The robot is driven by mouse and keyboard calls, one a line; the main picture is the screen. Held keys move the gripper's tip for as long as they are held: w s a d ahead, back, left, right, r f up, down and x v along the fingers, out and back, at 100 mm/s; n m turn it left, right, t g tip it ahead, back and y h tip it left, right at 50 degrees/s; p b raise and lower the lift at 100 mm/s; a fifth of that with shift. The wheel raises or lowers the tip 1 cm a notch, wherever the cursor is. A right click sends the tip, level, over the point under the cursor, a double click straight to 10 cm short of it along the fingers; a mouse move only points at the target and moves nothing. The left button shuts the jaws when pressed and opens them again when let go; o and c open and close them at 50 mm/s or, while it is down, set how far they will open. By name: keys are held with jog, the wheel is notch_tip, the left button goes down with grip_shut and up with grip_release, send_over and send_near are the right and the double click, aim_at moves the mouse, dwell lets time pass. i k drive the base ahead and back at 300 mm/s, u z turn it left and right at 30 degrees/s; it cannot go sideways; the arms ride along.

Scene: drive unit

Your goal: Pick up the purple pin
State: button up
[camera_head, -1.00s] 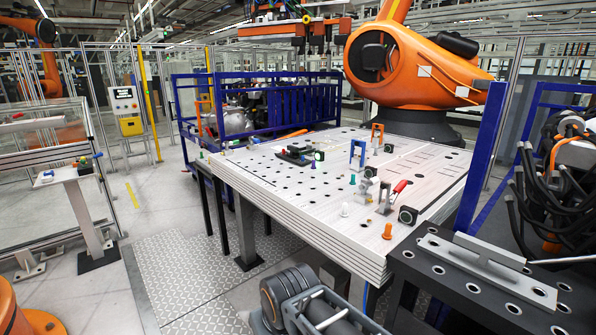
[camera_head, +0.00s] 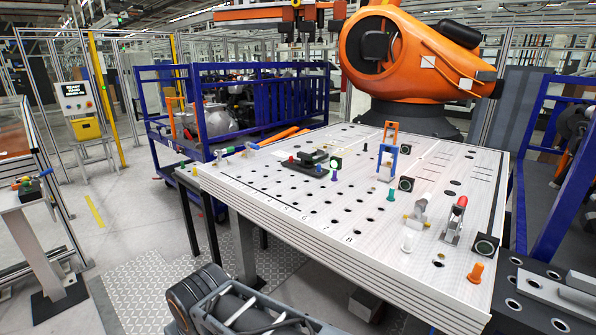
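The purple pin (camera_head: 334,175) is small and stands upright on the perforated white worktable (camera_head: 290,215), near the middle of its top. It is just in front of a dark round-faced block (camera_head: 336,163) and to the right of a black fixture (camera_head: 308,161). Part of my arm (camera_head: 240,305) shows at the bottom, low in front of the table and well apart from the pin. My gripper's fingers do not show.
A teal pin (camera_head: 391,193), a white pin (camera_head: 408,242) and an orange pin (camera_head: 475,272) stand further right on the table. A blue bracket (camera_head: 387,162) and a red-handled clamp (camera_head: 455,220) stand there too. A blue-railed cart (camera_head: 240,95) is behind; open floor lies left.

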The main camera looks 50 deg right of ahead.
aim_at(334, 176)
jog(key=z, duration=0.25)
jog(key=i, duration=1.4)
jog(key=z, duration=1.55)
jog(key=i, duration=1)
jog(key=z, duration=0.9)
